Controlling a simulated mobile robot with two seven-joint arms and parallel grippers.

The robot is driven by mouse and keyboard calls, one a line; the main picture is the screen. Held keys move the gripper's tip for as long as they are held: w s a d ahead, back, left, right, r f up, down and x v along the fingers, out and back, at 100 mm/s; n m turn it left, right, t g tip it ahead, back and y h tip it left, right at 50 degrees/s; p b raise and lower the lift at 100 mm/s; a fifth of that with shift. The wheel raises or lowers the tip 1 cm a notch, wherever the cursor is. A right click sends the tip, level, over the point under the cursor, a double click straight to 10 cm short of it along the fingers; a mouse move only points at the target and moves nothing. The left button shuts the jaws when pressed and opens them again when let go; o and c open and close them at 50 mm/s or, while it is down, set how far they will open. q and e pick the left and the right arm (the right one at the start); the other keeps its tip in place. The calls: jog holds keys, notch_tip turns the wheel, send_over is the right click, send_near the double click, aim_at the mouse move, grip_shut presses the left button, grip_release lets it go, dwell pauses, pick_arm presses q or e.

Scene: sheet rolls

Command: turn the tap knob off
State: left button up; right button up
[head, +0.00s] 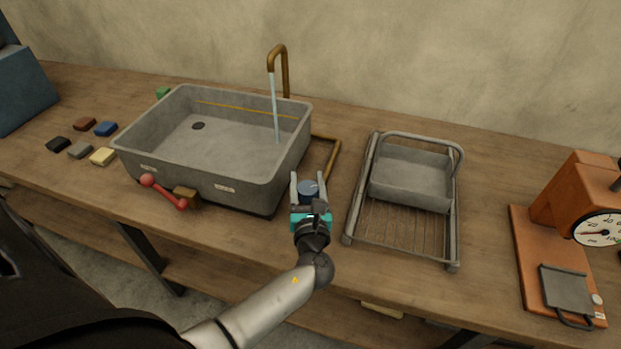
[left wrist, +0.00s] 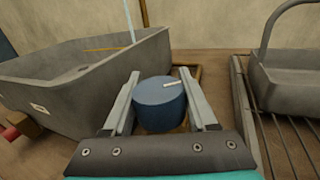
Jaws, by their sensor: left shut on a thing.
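The tap knob (head: 308,190) is a blue cylinder with a white pointer line on top, in front of the sink's right side. In the left wrist view the knob (left wrist: 158,108) stands upright and its white line points right. My left gripper (head: 308,179) is shut on the knob, one finger on each side; the fingers also show in the left wrist view (left wrist: 159,73). The brass tap (head: 285,75) rises behind the sink. A pale blue water stream (head: 275,110) runs from its spout into the sink. My right gripper is not in view.
The grey sink (head: 212,182) stands left of the knob, with a red-ended lever (head: 165,192) at its front. A wire rack (head: 400,235) holding a grey basket (head: 410,185) is close on the right. Small coloured blocks lie far left; an orange scale (head: 575,215) stands far right.

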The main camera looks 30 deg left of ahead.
pick_arm(q)
jog(key=n+g+y, duration=0.3)
jog(key=shift+s+a+b, duration=0.15)
jog(key=shift+a+b, duration=0.05)
jog(key=shift+b, duration=0.15)
jog(key=n+g+y, duration=0.1)
jog(key=g+y+b, duration=0.1)
jog(key=n+g, duration=0.1)
jog(key=g, duration=0.1)
jog(key=shift+s+a+n+y, duration=0.2)
jog(key=shift+s+n+y, duration=0.1)
jog(key=shift+y, duration=0.1)
jog(key=n+g+b, duration=0.1)
jog(key=g, duration=0.1)
jog(key=n+g+y+b, duration=0.1)
jog(key=n+g, duration=0.1)
jog(key=shift+s+a+f+g+y+b, duration=0.1)
jog(key=shift+s+a+g+y+b, duration=0.05)
jog(key=shift+s+g+y+b, duration=0.2)
jog(key=shift+s+n+g+b, duration=0.2)
jog(key=shift+n+g+b, duration=0.3)
jog(key=shift+n+g, duration=0.35)
jog(key=shift+s+n+g+b, duration=0.2)
jog(key=shift+n+g+b, duration=0.35)
jog(key=shift+g, duration=0.45)
jog(key=shift+a, duration=0.1)
jog(key=o, duration=1.4)
jog(key=shift+c, duration=0.2)
